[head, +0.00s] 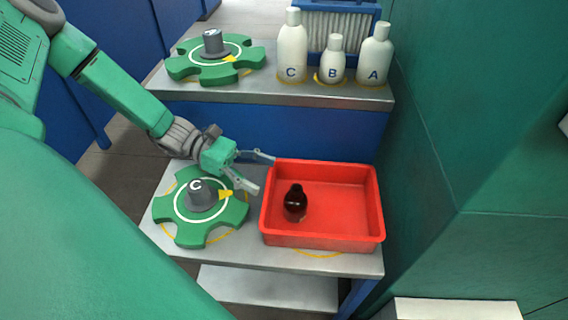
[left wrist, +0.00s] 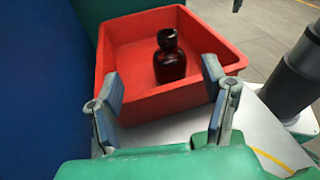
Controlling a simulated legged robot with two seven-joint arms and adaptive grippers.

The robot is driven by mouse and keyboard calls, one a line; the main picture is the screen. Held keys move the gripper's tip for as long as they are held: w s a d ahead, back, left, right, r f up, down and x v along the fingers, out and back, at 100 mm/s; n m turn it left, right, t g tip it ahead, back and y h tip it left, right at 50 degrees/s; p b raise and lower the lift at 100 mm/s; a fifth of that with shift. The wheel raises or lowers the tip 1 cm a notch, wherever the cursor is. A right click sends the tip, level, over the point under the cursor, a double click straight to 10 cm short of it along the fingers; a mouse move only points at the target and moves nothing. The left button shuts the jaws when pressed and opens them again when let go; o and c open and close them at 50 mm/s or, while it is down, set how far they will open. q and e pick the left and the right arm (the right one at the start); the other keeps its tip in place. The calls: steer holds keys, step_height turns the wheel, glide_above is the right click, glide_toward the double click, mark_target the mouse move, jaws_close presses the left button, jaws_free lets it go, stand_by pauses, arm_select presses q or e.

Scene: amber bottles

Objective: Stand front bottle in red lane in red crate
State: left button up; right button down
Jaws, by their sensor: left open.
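A dark amber bottle (head: 295,205) stands upright inside the red crate (head: 322,242), in its left half. The bottle (left wrist: 169,62) also shows upright in the crate (left wrist: 150,105) in the left wrist view. My left gripper (head: 264,175) is at the crate's left back corner with its fingers spread and nothing between them. In the left wrist view the gripper's open fingers (left wrist: 160,75) frame the crate's near side, with the bottle beyond them. No marked red lane can be made out. My right gripper is not in view.
A green star wheel (head: 235,213) with a grey hub marked C (head: 201,195) lies left of the crate on the lower metal table (head: 270,258). A second star wheel (head: 190,68) and white bottles C (head: 291,50), B (head: 331,62) and A (head: 374,55) stand on the upper shelf.

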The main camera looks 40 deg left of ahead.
arm_select(q)
steer(key=v, duration=0.4)
steer(key=shift+p, duration=0.35)
